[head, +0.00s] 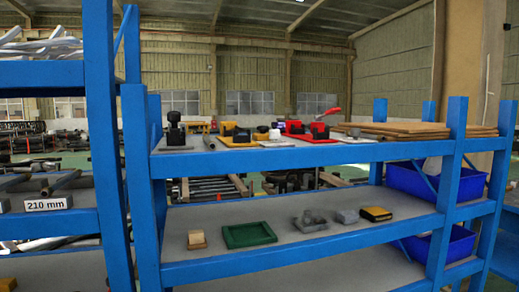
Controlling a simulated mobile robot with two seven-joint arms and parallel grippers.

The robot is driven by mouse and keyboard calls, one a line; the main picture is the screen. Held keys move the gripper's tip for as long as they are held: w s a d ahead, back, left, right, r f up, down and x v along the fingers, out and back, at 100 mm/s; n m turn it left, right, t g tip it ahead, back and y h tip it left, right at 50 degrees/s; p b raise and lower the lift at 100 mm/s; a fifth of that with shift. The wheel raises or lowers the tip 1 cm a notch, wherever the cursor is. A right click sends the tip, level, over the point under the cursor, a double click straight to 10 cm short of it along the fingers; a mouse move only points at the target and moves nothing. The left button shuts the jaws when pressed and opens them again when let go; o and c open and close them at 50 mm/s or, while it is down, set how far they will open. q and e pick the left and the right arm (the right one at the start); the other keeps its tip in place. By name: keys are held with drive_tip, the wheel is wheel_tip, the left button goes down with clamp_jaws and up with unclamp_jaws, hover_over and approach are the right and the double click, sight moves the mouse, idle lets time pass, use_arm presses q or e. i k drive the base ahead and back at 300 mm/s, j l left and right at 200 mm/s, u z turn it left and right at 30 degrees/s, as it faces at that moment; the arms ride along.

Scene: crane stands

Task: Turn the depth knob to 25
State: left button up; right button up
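I cannot make out a depth knob or a scale reading 25 in the head view. Several small devices stand on the upper shelf (285,158) of a blue rack. One is a black upright piece with a round top (174,128) at the left end. A yellow and black device (234,132) stands right of it. A red device with a raised red lever (320,126) stands further right. All are too small to show any dial marks. Neither of my grippers is in view.
Blue bins (408,181) sit at right. A left rack has a "210 mm" label (48,203). Blue posts (141,190) stand between the racks.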

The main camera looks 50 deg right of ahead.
sight(274, 134)
drive_tip(key=z, duration=0.4)
drive_tip(key=l+z, duration=0.15)
drive_tip(key=z, duration=0.2)
drive_tip(key=l+z, duration=0.1)
drive_tip(key=z, duration=0.3)
drive_tip(key=l+z, duration=0.1)
drive_tip(key=z, duration=0.3)
drive_tip(key=k+l, duration=0.05)
